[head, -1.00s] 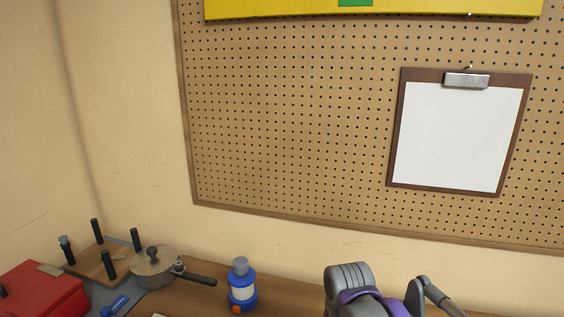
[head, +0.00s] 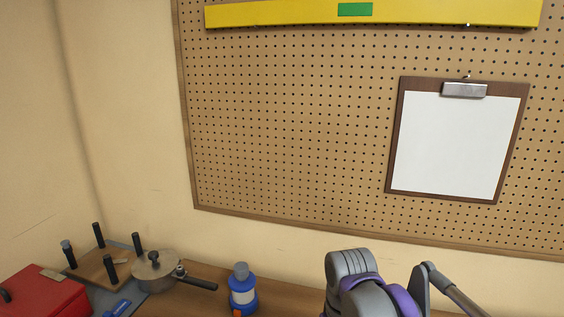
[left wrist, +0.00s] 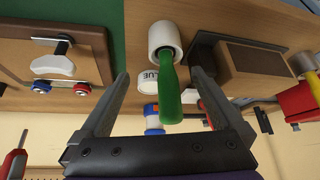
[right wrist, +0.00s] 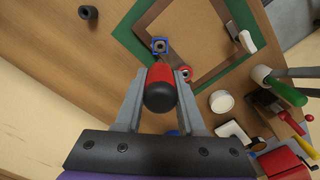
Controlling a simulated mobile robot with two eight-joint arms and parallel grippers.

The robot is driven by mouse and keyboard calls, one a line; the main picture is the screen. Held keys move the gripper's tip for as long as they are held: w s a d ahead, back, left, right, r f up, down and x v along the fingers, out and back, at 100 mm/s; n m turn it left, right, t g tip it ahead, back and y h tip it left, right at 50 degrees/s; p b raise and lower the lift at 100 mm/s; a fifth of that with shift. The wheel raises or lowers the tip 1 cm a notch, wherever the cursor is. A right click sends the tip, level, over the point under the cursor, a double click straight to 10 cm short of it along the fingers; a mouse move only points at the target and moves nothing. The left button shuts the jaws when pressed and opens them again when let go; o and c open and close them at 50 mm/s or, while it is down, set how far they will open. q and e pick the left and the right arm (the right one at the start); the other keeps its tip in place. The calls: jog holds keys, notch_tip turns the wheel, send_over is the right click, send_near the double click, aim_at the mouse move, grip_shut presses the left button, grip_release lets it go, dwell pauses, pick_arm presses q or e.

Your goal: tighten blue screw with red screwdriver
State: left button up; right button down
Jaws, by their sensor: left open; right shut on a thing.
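In the right wrist view, my right gripper (right wrist: 160,105) is shut on the red screwdriver (right wrist: 161,86), whose red handle with a black end faces the camera. Its shaft and tip are hidden behind the handle. A blue piece with a round centre (right wrist: 160,45), likely the blue screw, sits just beyond it on the brown frame. A red ring-like piece (right wrist: 185,73) is close to its right. My left gripper (left wrist: 160,90) is open in the left wrist view. A green handle in a white cup (left wrist: 170,90) shows between its fingers; I cannot tell whether they touch. Neither gripper shows in the head view.
The frame lies on a green mat (right wrist: 130,38) on the wooden bench. A dark round piece (right wrist: 88,13) stands on the bench. In the head view, a pot (head: 155,270) and blue bottle (head: 242,290) stand near the wall.

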jog(key=shift+r, duration=1.25)
